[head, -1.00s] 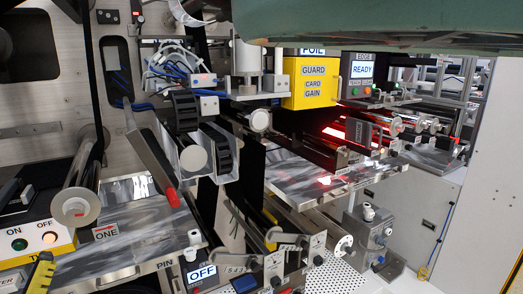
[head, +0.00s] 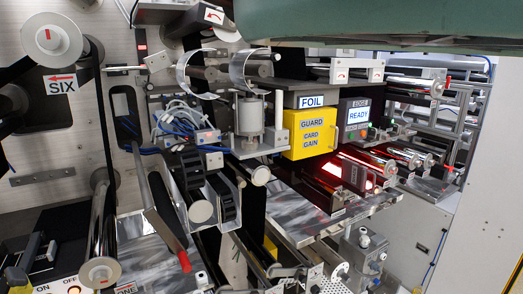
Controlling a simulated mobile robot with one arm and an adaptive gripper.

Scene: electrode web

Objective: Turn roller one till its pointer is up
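Roller one (head: 101,232) is a shiny metal roller at the lower left, with a pale round end cap (head: 101,272) facing me. A small red pointer mark (head: 100,275) shows on the cap; it is too small to tell surely which way it points. The ONE label (head: 125,288) sits just right of the cap, partly cut off by the bottom edge. My gripper is not in view.
A roller with a red mark (head: 47,38) stands above the SIX label (head: 61,83). A red-tipped lever (head: 184,262) is right of roller one. The yellow guard box (head: 311,134) and READY screen (head: 358,115) are farther right. A large green shape covers the top right.

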